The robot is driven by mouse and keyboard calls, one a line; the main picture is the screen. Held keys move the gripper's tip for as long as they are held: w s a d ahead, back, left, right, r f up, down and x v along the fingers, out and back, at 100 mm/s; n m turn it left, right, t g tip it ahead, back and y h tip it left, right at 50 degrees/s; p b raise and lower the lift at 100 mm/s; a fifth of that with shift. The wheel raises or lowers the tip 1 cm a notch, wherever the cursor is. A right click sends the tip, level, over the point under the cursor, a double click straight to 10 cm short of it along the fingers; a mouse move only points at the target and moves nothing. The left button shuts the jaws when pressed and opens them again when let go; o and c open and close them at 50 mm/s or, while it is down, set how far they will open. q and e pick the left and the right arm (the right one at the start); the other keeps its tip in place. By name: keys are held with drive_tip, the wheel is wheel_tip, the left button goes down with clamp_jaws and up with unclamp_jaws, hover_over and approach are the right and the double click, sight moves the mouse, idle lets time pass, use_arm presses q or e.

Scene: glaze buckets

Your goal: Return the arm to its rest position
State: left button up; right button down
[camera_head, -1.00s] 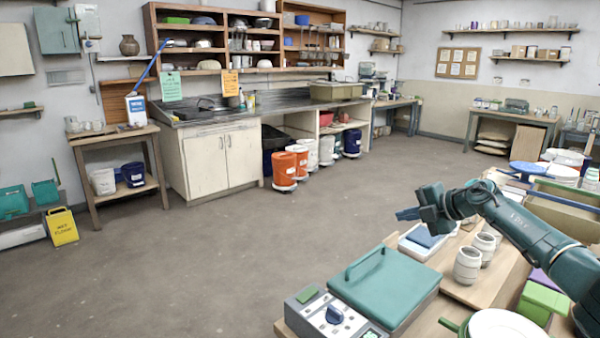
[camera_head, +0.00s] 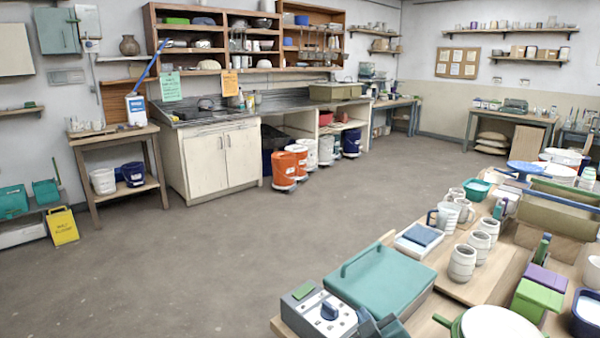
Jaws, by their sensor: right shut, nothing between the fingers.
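My right gripper (camera_head: 369,318) shows only in part at the bottom edge of the head view, a dark teal shape just in front of the control box. It is shut and empty. The rest of my right arm is out of the frame. My left gripper is not in view.
A worktable (camera_head: 437,325) fills the lower right. Open floor (camera_head: 200,270) lies left.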

drive_tip(key=s+d+f+m+g+h, duration=0.1)
drive_tip(key=s+d+f+m+g, duration=0.2)
drive_tip(key=s, duration=0.8)
drive_tip(key=s+d+f+m+g, duration=0.15)
drive_tip(key=s+g, duration=0.35)
drive_tip(key=s, duration=0.6)
drive_tip(key=s+d+f+m+g+h, duration=0.1)
drive_tip(key=s+d+f+m+g, duration=0.2)
drive_tip(key=s, duration=0.7)
drive_tip(key=w+a+f+n+t+y, duration=0.2)
drive_tip(key=w+a+f+t, duration=0.3)
drive_tip(key=f, duration=0.4)
drive_tip(key=shift+a+f+t+y, duration=0.15)
drive_tip(key=shift+a+t+y, duration=0.15)
drive_tip(key=shift+t+y, duration=0.25)
drive_tip(key=shift+d, duration=0.1)
